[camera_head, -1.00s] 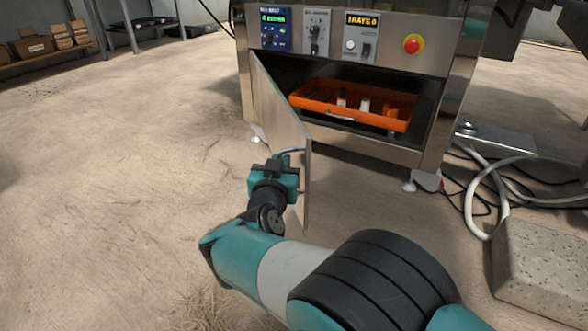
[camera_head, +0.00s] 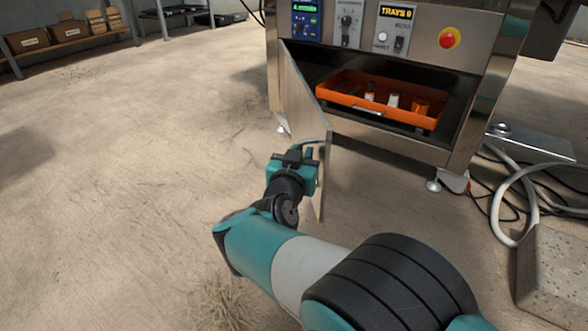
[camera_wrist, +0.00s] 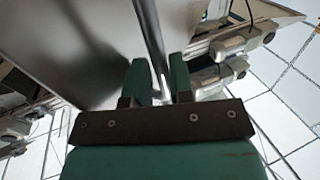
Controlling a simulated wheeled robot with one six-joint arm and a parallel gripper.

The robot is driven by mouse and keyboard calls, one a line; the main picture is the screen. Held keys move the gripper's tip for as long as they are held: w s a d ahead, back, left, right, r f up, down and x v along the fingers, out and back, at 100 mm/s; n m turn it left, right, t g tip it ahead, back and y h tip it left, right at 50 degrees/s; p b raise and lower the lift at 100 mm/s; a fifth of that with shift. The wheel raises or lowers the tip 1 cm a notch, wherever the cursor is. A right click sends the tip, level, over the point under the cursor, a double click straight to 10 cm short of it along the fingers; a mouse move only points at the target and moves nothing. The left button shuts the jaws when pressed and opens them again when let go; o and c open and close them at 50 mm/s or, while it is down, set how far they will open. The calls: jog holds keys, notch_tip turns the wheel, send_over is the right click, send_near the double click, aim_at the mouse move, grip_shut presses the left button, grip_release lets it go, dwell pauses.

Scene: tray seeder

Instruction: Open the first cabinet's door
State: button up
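The first cabinet (camera_head: 455,132) is the steel machine with control panels in the head view. Its flat metal door (camera_head: 302,105) stands swung well out toward me, and the lower opening is exposed. Inside lies an orange tray (camera_head: 352,99) holding several small items. My gripper (camera_head: 302,154) is at the free edge of the door, by its handle (camera_head: 313,141). In the wrist view the two teal fingers (camera_wrist: 160,82) stand close on either side of a metal bar, which appears to be the handle (camera_wrist: 149,32). The exact contact is partly hidden.
A perforated block (camera_head: 553,275) and white hoses (camera_head: 508,205) lie on the floor at right. A red stop button (camera_head: 450,38) is on the panel. Shelves with boxes (camera_head: 70,34) stand far left. The floor left of the door is clear.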

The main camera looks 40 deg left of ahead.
jog(key=p+v, duration=0.8)
jog(key=v, duration=0.9)
jog(key=shift+r, duration=0.1)
